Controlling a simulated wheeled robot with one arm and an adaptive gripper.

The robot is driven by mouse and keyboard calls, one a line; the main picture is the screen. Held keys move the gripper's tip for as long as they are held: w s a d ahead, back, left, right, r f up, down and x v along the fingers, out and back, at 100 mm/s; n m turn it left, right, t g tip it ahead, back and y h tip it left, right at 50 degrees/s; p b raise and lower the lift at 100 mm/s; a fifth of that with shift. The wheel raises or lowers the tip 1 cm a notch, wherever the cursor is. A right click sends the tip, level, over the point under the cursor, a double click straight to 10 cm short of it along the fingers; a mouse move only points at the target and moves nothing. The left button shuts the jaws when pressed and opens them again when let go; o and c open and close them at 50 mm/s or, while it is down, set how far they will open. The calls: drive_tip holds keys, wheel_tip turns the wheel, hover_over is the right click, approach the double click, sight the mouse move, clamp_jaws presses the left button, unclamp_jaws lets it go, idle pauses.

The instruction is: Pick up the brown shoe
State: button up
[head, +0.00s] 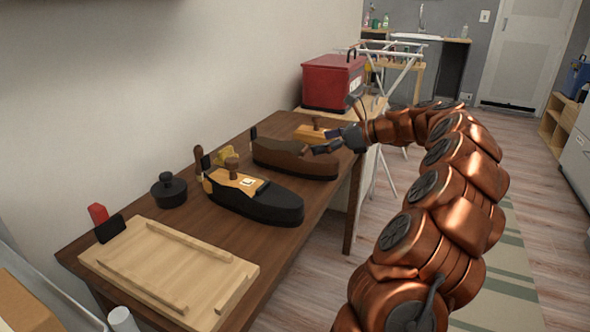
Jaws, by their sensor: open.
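My gripper (323,141) is open and comes in from the right, at the upper right end of the brown shoe. Its dark fingers overlap that end in the picture. I cannot tell whether they touch it. Nothing is visibly held.
A tan wooden block (308,132) lies just behind the brown shoe. A red box (332,83) stands farther back. A black lidded pot (169,190) is at the left, and a wooden board (168,270) lies in front.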

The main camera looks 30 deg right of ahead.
sight(301, 147)
drive_tip(key=b+x, duration=0.3)
drive_tip(key=x, duration=0.3)
drive_tip(key=shift+a+f, duration=0.15)
drive_tip(key=shift+f, duration=0.1)
drive_tip(key=shift+w+a, duration=0.15)
drive_tip(key=shift+w, duration=0.05)
drive_tip(key=shift+c, duration=0.3)
drive_tip(key=c, duration=1.3)
drive_tip(key=shift+c, duration=0.7)
drive_tip(key=shift+r, duration=0.1)
